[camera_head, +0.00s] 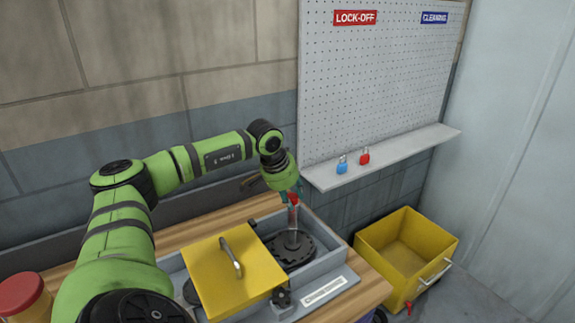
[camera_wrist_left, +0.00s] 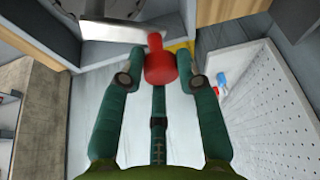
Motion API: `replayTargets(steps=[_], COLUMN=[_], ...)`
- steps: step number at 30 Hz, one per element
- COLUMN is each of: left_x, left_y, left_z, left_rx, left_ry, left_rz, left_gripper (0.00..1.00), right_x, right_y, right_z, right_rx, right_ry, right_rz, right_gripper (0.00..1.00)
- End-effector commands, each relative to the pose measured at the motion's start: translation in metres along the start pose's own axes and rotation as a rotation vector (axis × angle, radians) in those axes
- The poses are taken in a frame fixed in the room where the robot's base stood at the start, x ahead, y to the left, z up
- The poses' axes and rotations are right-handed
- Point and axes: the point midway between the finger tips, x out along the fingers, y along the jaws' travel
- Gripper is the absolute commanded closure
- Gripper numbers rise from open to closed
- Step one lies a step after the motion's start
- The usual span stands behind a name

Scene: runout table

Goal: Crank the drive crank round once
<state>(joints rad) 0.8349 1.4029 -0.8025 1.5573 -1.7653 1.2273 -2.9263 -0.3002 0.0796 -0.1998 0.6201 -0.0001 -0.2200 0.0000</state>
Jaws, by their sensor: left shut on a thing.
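The drive crank (camera_head: 292,219) stands up from a dark round wheel (camera_head: 291,250) inside a grey housing (camera_head: 337,271) on the wooden table. Its red knob (camera_wrist_left: 159,66) shows between my left fingers in the left wrist view, and the pale crank arm (camera_wrist_left: 112,32) runs off to the left of it. My left gripper (camera_wrist_left: 158,84) is shut on the red knob, with a green finger on each side. In the head view my left gripper (camera_head: 289,190) is above the wheel and partly covers the knob. My right gripper is not in view.
A yellow cover with a handle (camera_head: 205,262) lies over the left part of the housing. A yellow bin (camera_head: 373,245) stands at right. A blue padlock (camera_head: 342,165) and a red padlock (camera_head: 365,157) are on the pegboard shelf (camera_head: 420,143). A red-lidded jar (camera_head: 22,294) stands at left.

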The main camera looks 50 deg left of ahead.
Motion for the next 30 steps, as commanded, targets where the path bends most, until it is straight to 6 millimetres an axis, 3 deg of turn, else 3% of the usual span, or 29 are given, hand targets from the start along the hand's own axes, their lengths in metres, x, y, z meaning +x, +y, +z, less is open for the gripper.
replayTargets(steps=[6, 20, 21, 23, 30], left_x=[-0.0044, -0.0036, -0.0036, -0.0036, -0.0012], left_y=[-0.0007, -0.0003, -0.0003, -0.0002, 0.0014], left_z=[-0.0076, -0.0085, -0.0085, -0.0085, -0.0055], left_rx=[0.046, 0.058, 0.057, 0.057, 0.059], left_ry=[0.017, 0.020, 0.020, 0.020, 0.010], left_rz=[0.016, 0.020, 0.020, 0.020, 0.023], left_gripper=[1.00, 1.00, 0.62, 0.44, 0.44], right_x=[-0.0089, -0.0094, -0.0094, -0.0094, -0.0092], right_y=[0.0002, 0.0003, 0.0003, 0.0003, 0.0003], right_z=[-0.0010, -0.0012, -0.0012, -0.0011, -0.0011], right_rx=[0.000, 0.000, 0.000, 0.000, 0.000], right_ry=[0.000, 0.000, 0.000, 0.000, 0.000], right_rz=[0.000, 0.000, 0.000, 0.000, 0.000], right_gripper=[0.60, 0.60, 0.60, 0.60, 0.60])
